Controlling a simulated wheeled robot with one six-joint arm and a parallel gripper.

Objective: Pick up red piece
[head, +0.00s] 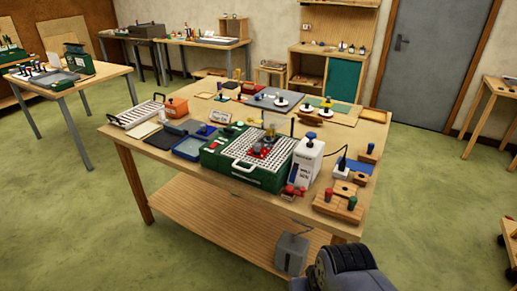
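Several red things lie on the wooden workbench (160,166), and I cannot tell which one is the red piece. A red item (259,153) sits on the white grid top of the green machine (233,170), with small dark and yellow parts by it. Another small red item (293,191) lies at the front, by the white bottle-like unit (307,160). A flat dark red piece (230,85) lies near the back edge. All are small in the head view. My gripper's fingers do not show; only a grey part of my arm is at the bottom.
A blue tray (188,148), an orange box (177,106) and a wire rack (136,113) stand at the left of the bench. Wooden blocks with coloured knobs (337,206) stand at the right front. Green floor around the bench is mostly open.

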